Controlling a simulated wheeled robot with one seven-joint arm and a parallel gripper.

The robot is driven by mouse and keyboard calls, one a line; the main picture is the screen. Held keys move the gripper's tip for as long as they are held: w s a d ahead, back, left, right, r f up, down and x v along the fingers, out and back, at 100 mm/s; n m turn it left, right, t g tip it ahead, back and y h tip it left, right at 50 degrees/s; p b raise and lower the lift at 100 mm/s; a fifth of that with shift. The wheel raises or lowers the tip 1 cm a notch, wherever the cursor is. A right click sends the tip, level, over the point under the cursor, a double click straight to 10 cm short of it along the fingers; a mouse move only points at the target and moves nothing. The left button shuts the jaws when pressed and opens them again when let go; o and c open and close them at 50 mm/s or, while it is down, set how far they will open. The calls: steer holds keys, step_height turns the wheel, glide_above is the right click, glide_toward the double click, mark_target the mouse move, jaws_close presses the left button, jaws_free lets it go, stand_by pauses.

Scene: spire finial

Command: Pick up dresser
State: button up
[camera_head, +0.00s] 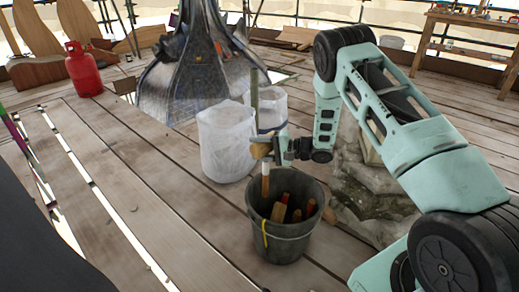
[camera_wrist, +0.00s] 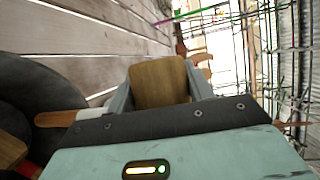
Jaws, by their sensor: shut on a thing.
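My gripper (camera_head: 272,148) is shut on a brown wooden piece, which I take to be the dresser (camera_wrist: 158,82). In the wrist view this piece sits squarely between the two fingers. In the head view my gripper is just above the dark bucket (camera_head: 262,241), and a narrow wooden length (camera_head: 254,100) rises upright at the gripper. Below the gripper a pale and brown handle (camera_head: 265,186) points down into the bucket's mouth. I cannot tell whether it belongs to the held piece. Several other wooden handles (camera_head: 281,208) stand in the bucket.
Two whitish translucent containers (camera_head: 226,142) stand behind the bucket. A large dark spire piece (camera_head: 190,75) is behind them. Pale stone blocks (camera_head: 365,190) lie right of the bucket, under my arm. A red gas bottle (camera_head: 83,70) stands far left. The plank floor at left is mostly clear.

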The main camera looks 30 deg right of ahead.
steer(key=shift+r+p, duration=4.3)
steer(key=shift+r, duration=0.35)
